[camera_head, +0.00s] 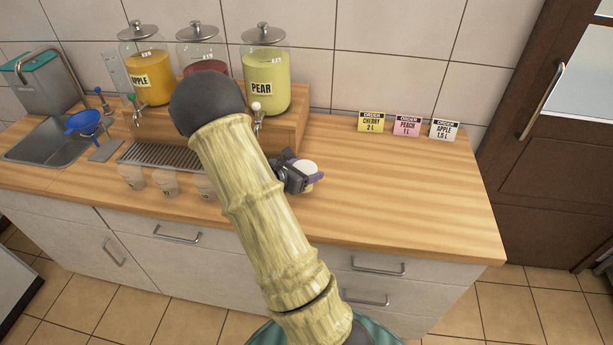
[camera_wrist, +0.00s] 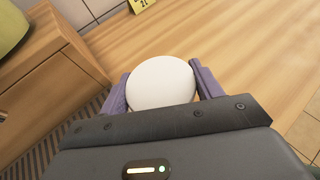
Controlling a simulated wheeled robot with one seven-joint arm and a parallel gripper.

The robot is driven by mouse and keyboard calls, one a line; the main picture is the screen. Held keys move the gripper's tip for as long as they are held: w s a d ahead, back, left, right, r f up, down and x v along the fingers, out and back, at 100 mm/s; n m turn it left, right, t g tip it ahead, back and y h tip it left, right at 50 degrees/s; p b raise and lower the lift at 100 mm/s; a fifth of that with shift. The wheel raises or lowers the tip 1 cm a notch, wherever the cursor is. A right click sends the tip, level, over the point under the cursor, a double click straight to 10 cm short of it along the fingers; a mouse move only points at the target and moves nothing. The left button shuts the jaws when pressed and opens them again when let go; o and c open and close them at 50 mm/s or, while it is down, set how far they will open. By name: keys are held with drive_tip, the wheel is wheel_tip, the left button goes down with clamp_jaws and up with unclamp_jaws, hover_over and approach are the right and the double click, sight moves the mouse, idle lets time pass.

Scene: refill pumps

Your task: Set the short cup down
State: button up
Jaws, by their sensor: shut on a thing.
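The short cup (camera_head: 305,167) is in my gripper (camera_head: 309,178), over the counter just right of the dispenser stand. In the wrist view, the cup (camera_wrist: 161,82) shows as a round white top between the two purple fingers, which are shut on its sides. The cup looks about upright. Its lower part is hidden, so I cannot tell whether its base touches the counter (camera_head: 400,190).
Three other cups (camera_head: 131,177) stand left of my arm, in front of the drip grille (camera_head: 160,156). Apple, cherry-coloured and pear jars (camera_head: 265,80) stand behind on the wooden stand. Order cards (camera_head: 407,125) line the back wall. The counter's right side is clear.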

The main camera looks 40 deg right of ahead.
wheel_tip(320, 180, up, 7)
drive_tip(key=shift+r, duration=0.1)
idle(0.7)
